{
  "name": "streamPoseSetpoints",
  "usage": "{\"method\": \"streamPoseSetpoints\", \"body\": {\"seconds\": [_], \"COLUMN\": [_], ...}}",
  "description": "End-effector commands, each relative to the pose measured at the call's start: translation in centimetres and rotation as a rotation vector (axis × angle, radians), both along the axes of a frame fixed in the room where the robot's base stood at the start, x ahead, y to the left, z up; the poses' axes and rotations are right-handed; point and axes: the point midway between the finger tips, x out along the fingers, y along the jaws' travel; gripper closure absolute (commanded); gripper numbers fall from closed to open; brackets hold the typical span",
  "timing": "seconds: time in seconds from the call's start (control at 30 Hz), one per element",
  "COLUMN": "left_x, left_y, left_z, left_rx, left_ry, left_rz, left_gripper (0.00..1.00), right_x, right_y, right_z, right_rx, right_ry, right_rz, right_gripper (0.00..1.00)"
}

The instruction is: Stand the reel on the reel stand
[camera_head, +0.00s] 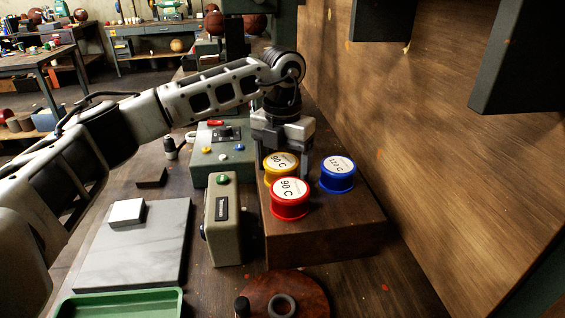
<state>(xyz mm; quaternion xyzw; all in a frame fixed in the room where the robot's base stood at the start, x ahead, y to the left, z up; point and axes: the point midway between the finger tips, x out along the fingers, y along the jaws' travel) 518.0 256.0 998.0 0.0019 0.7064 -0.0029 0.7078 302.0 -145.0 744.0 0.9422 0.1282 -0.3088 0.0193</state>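I cannot tell for certain which thing is the reel stand; the block carries the reels. My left gripper (283,150) points down just behind and above the yellow reel. Its fingertips are partly hidden behind that reel, so I cannot tell whether they touch or grip it. My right gripper is out of view.
A green-grey box with buttons (221,155) and an upright case with a green button (222,225) stand left of the block. A marble slab (135,255), green tray (120,303) and round brown disc (262,290) lie nearer. A wooden wall (450,170) closes the right.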

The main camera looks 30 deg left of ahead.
Motion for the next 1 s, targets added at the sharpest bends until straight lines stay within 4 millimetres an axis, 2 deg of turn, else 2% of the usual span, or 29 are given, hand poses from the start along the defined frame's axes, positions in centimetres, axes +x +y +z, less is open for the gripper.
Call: {"method": "streamPoseSetpoints", "body": {"seconds": [0.27,0.43,0.8,1.0], "left_x": [0.0,0.0,0.1,0.0], "left_y": [0.0,0.0,0.0,0.0], "left_z": [0.0,1.2,8.8,11.6], "left_rx": [0.001,0.001,0.0,0.0], "left_ry": [0.001,-0.001,-0.003,-0.001], "left_rz": [0.0,0.001,0.0,-0.001], "left_gripper": [0.16,0.16,0.16,0.16], "right_x": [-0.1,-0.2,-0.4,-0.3], "right_y": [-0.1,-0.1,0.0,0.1], "right_z": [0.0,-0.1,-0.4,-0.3], "right_rx": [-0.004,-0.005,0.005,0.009], "right_ry": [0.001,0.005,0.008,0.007], "right_rz": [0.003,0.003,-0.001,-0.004], "right_gripper": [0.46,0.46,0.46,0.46]}}
